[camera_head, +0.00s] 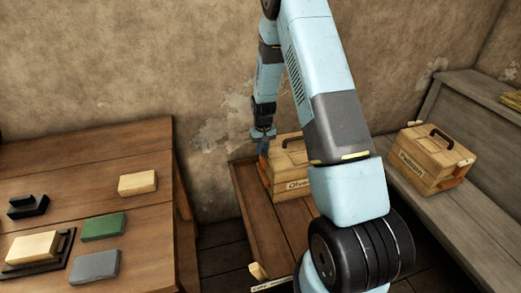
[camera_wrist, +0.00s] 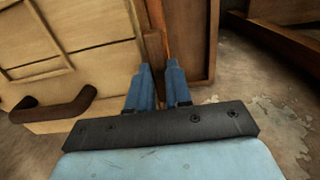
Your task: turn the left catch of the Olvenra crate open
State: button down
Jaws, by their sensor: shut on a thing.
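The Olvenra crate (camera_head: 290,180) is a light wooden box on a low brown wooden stand. My arm hides its right part and most of its label. In the wrist view its lid (camera_wrist: 85,50) and dark curved handle (camera_wrist: 55,107) fill the left side. My gripper (camera_head: 264,150) points down at the crate's left end. In the wrist view its blue fingers (camera_wrist: 159,72) are close together around the narrow brown and orange left catch (camera_wrist: 157,42) at the crate's edge. The fingers hide the catch's lower part, so its exact angle cannot be told.
A second labelled crate (camera_head: 425,160) with a dark handle and orange catch stands on the grey bench (camera_head: 480,215) at right. The table (camera_head: 150,225) at left holds several coloured blocks. The wall (camera_head: 215,75) is close behind my gripper.

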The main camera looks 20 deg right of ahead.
dwell(0.4)
jog(key=c, duration=1)
grip_release()
jog(key=shift+c, duration=0.2)
jog(key=shift+r, duration=0.15)
notch_tip(320, 180, up, 13)
jog(key=shift+r, duration=0.2)
